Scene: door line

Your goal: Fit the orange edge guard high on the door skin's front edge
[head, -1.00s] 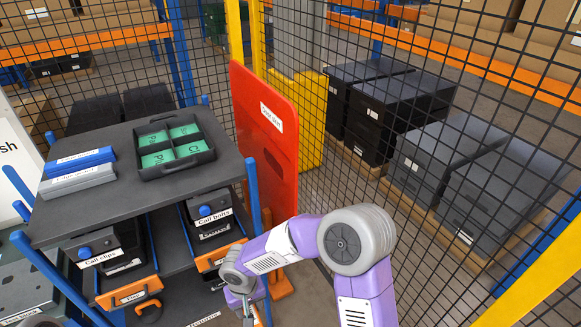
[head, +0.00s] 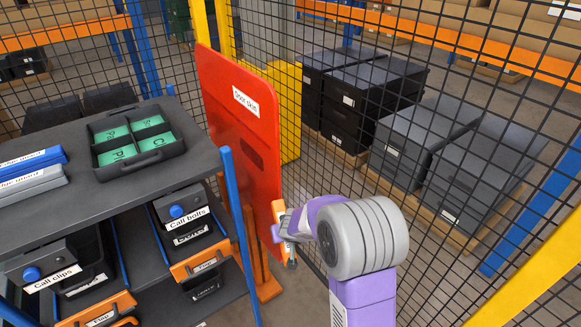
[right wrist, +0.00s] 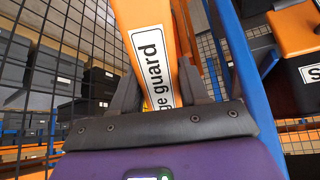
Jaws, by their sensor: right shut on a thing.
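The red door skin (head: 240,130) stands upright behind the dark shelf unit, with a white label near its top. My right gripper (head: 284,230) is low beside the door skin's right-hand edge in the head view. In the right wrist view, my right gripper (right wrist: 158,95) is shut on the orange edge guard (right wrist: 140,20), whose white label shows between the fingers. The guard (head: 279,213) is partly hidden by the gripper in the head view. I cannot tell whether it touches the door skin. My left gripper is not in view.
A blue edge guard (head: 30,160) and a grey one (head: 30,183) lie on the shelf top (head: 125,188) by a black tray of green pieces (head: 135,158). Bins sit below. Wire mesh fence (head: 480,170) runs behind and right of my arm.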

